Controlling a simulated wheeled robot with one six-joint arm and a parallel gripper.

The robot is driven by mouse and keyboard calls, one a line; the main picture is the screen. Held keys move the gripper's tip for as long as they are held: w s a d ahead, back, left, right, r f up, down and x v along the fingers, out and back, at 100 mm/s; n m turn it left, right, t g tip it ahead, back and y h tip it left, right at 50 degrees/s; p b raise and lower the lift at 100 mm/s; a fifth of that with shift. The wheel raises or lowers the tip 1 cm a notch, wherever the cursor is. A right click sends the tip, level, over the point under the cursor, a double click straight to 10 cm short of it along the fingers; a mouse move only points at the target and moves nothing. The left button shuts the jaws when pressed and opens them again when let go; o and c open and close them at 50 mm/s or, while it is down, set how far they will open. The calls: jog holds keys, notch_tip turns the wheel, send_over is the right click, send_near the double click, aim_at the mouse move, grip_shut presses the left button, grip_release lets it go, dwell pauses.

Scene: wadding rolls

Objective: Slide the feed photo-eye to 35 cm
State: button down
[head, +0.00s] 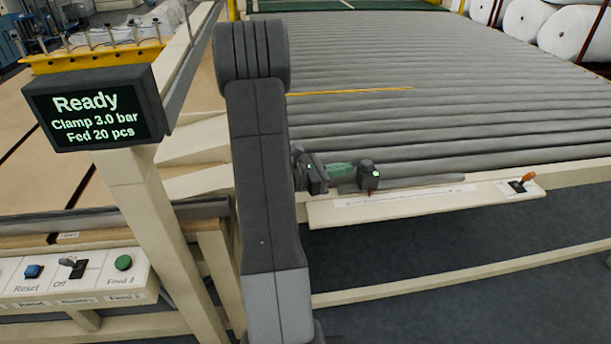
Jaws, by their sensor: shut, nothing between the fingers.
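The feed photo-eye (369,179) is a small dark block with a lit green spot on top. It sits on the cream rail (420,203) along the near edge of the roller bed. A pale scale strip (420,194) runs along the rail; its marks are too small to read. My gripper (350,169) reaches out from behind my arm, just left of the photo-eye. Its greenish fingers are shut with nothing between them and point at the block. I cannot tell whether they touch it. My arm hides the rail's left end.
A toggle switch with an orange lever (527,178) stands at the rail's right. The grey roller bed (450,100) lies behind. A display (95,108) reads "Ready, Clamp 3.0 bar, Fed 20 pcs". A button panel (75,278) is at lower left. White rolls (570,35) lie at back right.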

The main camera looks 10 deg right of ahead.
jog(key=a, duration=0.4)
jog(key=s+a+b, duration=0.1)
jog(key=a, duration=0.2)
jog(key=s+a, duration=0.1)
jog(key=a, duration=0.3)
jog(key=shift+s+a+r+b, duration=0.1)
jog(key=shift+a+r+b, duration=0.15)
jog(key=shift+a+b, duration=0.05)
jog(key=shift+d, duration=0.15)
jog(key=w+d, duration=0.1)
jog(key=d, duration=0.3)
jog(key=d+p, duration=0.1)
jog(key=d, duration=0.4)
jog(key=w+d, duration=0.1)
jog(key=d, duration=0.3)
jog(key=shift+w+d+f+p, duration=0.25)
jog(key=shift+w+p, duration=0.05)
jog(key=shift+p, duration=0.1)
jog(key=shift+a, duration=0.1)
